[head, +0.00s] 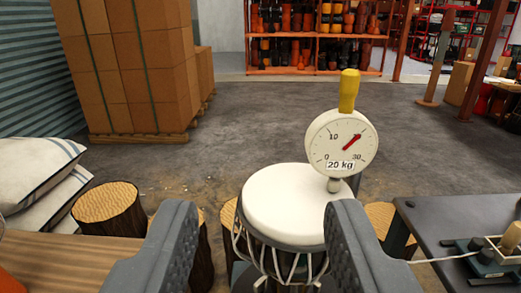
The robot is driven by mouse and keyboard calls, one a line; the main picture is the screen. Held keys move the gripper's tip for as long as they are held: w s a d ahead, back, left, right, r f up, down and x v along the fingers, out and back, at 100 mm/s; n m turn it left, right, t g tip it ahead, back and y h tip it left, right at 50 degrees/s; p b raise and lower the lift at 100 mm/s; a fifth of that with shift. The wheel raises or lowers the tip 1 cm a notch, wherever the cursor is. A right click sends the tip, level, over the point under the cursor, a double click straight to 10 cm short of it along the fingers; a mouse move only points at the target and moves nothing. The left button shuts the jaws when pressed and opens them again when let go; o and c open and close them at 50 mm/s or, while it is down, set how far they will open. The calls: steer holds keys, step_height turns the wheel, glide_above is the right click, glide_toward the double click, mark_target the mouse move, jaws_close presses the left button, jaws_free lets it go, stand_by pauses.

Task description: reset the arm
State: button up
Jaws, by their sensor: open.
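My gripper (258,246) shows at the bottom of the head view, its two grey fingers wide apart with nothing held between them. A goblet drum (285,205) with a white head and white rope lacing stands upright beyond and between the fingers. A round dial gauge (335,140) with a yellow handle (349,90) stands at the right part of the drum head. Its label reads 20 kg and its red needle points to the upper right. The lower part of the drum is partly hidden by the fingers.
Log stumps (108,208) and stacked sacks (37,170) are at left, near a wooden surface (60,262). A dark table (445,222) with a small device (480,250) is at right. Stacked boxes (135,65) and a drum shelf (315,72) stand behind. The middle floor (240,125) is clear.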

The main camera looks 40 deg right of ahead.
steer(key=w+a+r+n+t+y+b, duration=0.15)
steer(key=a+r+y, duration=0.35)
steer(key=r, duration=0.7)
steer(key=w+a+r+n+t+y+b, duration=0.15)
steer(key=a+r+y, duration=0.35)
steer(key=r, duration=0.6)
steer(key=s+a+r+n+g, duration=0.1)
steer(key=s+a+r+n, duration=0.1)
steer(key=s+r, duration=0.6)
steer(key=s+a+r+n+g+b, duration=0.1)
steer(key=s+a+r+n, duration=0.1)
steer(key=s+r, duration=0.7)
steer(key=s+a, duration=0.1)
steer(key=s, duration=0.2)
steer(key=shift+s+a+r+y, duration=0.2)
steer(key=shift+s+a+y, duration=0.1)
steer(key=shift+a, duration=0.05)
steer(key=shift+c, duration=0.5)
